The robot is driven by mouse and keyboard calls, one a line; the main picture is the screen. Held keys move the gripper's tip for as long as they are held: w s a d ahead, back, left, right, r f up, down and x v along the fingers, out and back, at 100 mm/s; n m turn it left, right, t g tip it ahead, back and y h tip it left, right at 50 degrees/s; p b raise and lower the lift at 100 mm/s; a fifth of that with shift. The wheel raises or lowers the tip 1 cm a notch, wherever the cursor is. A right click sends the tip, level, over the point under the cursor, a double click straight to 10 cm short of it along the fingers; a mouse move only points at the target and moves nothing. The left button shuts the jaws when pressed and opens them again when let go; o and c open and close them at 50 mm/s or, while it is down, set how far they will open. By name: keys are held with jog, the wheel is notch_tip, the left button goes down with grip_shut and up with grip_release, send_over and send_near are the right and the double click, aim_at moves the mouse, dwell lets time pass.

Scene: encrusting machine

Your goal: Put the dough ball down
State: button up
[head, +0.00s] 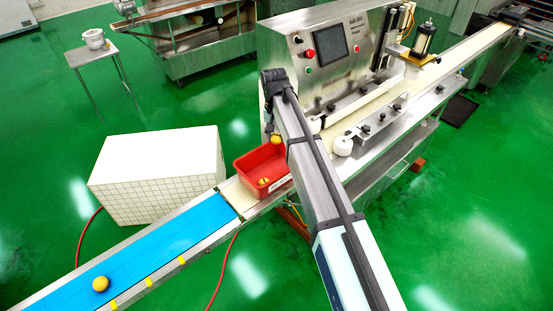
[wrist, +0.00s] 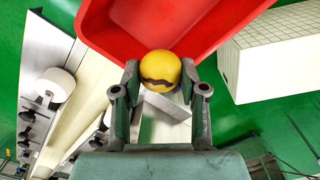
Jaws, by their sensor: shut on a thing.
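My gripper (wrist: 160,75) is shut on a yellow dough ball (wrist: 160,66) with a dark brown mark, held between its two fingertips. In the wrist view the ball overlaps the near edge of a red bin (wrist: 112,42). In the head view the held ball (head: 275,139) shows just below my gripper (head: 272,132), above the back part of the red bin (head: 245,167). Another yellow ball (head: 263,181) lies inside the bin. A third dough ball (head: 100,284) sits alone on the blue conveyor belt (head: 150,250).
The bin stands on the cream belt (head: 240,196) beside the steel encrusting machine (head: 310,60). A white tiled block (head: 160,175) stands left of the bin. My arm hides part of the machine and belt. Most of the blue belt is clear.

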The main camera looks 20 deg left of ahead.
aim_at(277, 165)
notch_tip(277, 165, down, 12)
jog(key=p, duration=0.3)
jog(key=shift+f, duration=0.25)
jog(key=shift+f, duration=0.15)
jog(key=o, duration=1.1)
notch_tip(277, 165, up, 12)
jog(key=b, duration=0.4)
jog(key=shift+a, duration=0.15)
